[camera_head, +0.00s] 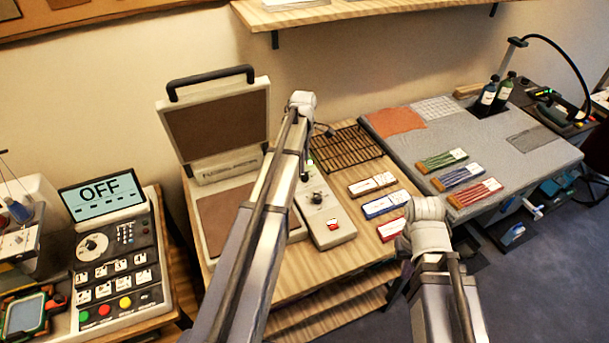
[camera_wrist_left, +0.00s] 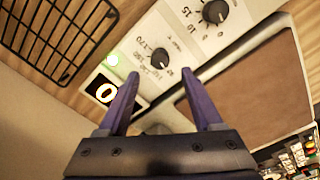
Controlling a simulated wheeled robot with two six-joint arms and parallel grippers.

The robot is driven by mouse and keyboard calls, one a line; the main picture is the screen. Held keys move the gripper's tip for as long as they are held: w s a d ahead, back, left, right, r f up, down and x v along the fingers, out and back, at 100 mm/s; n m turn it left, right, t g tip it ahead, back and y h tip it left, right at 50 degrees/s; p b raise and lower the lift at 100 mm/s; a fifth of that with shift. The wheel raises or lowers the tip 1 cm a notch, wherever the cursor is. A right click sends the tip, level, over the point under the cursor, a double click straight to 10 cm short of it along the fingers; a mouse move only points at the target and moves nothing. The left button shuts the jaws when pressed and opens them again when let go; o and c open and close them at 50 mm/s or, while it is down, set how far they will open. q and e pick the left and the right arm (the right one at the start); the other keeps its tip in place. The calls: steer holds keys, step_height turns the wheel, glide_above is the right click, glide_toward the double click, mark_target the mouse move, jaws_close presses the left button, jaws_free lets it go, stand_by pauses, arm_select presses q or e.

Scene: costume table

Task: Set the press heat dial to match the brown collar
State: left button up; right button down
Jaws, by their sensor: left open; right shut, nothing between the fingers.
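The open press (camera_head: 222,165) has brown inner plates and a control box (camera_head: 330,235) with knobs and a red switch. In the left wrist view, a black dial (camera_wrist_left: 160,58) has "170" printed beside it; its exact setting is too small to read. A second dial (camera_wrist_left: 215,11) has marks around 10 and 15. My left gripper (camera_wrist_left: 162,84) is open, its purple fingers just short of the first dial, holding nothing. In the head view it is hidden behind my arm. My right gripper is not in view. I cannot identify a brown collar; a brown-labelled card (camera_head: 372,184) lies on the wooden table.
A black wire rack (camera_head: 347,152) lies behind the box. Blue (camera_head: 383,205) and red (camera_head: 393,228) cards lie right of it.

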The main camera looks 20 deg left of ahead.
mark_target(305, 176)
arm_select(q)
step_height(305, 176, down, 6)
steer(key=b, duration=0.5)
steer(key=shift+f, duration=0.15)
jaws_close()
stand_by(0.3)
